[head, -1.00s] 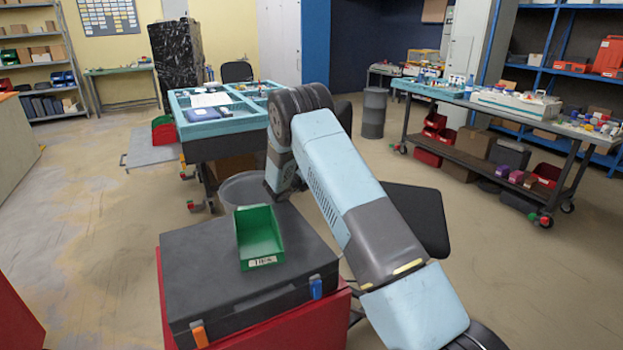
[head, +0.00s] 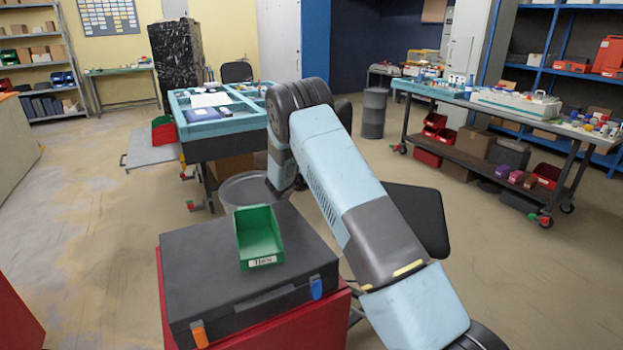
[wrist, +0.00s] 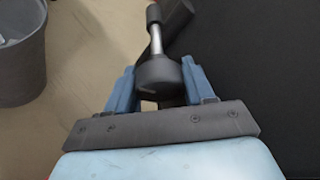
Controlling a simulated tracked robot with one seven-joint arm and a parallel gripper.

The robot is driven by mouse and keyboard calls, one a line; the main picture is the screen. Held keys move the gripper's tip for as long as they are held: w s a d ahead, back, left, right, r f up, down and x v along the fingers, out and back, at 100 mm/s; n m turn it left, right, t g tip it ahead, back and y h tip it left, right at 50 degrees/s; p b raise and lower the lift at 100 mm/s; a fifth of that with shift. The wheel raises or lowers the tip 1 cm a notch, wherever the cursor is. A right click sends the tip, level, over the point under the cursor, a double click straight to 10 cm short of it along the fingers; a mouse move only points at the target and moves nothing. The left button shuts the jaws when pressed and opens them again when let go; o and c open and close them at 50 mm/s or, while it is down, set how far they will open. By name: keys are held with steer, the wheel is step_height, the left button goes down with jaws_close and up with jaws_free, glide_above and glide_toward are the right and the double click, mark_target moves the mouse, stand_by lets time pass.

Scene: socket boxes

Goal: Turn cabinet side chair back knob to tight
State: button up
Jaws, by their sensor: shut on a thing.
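In the wrist view, the two blue fingers of my gripper (wrist: 157,70) stand on either side of a round dark knob (wrist: 158,77). The gripper is shut on the knob. A metal stem (wrist: 155,38) runs up from the knob to a dark end piece. A dark bar lies behind the stem. The black chair (head: 425,218) shows partly in the head view, right of my arm, and a broad black surface (wrist: 265,70) fills the right of the wrist view. My gripper is out of sight in the head view. I cannot tell the knob's turn angle.
A grey bin (wrist: 22,60) stands at the left of the wrist view. In the head view, a black case (head: 205,270) with a green tray (head: 258,245) sits on a red cabinet (head: 315,325). A workbench (head: 480,150) stands at right; floor between is open.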

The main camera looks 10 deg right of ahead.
steer(key=shift+s+f+m+y, duration=0.1)
steer(key=shift+f+m+y, duration=0.2)
steer(key=shift+m+y, duration=0.7)
steer(key=shift+m+t, duration=0.3)
steer(key=o, duration=0.7)
steer(key=shift+o, duration=1.4)
steer(key=shift+r, duration=0.1)
